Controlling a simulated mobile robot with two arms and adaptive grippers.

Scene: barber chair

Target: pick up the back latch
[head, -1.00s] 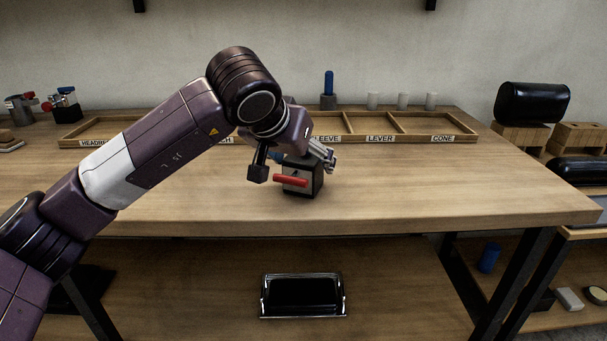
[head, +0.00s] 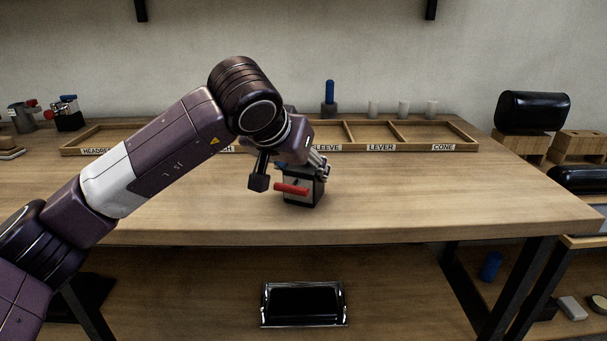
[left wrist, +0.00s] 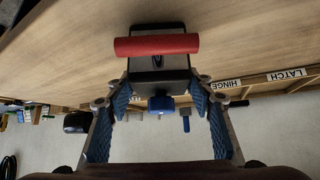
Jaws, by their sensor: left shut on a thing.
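The back latch (head: 302,192) is a dark block with a red bar (head: 291,188) across its front, at the middle of the workbench. My left gripper (head: 304,166) reaches it from above and behind and is shut on it. In the left wrist view the two blue-padded fingers (left wrist: 160,88) flank the sides of the dark block (left wrist: 160,80), with a blue knob (left wrist: 160,103) between them. The red bar (left wrist: 157,45) lies beyond. I cannot tell whether the block's underside touches the bench. My right gripper is not in view.
A labelled wooden tray (head: 420,147) runs along the back of the bench (head: 420,200). Behind it stand a blue-topped part (head: 330,98) and several pale cylinders. More metal parts (head: 66,112) stand at the back left. The bench right of the latch is clear.

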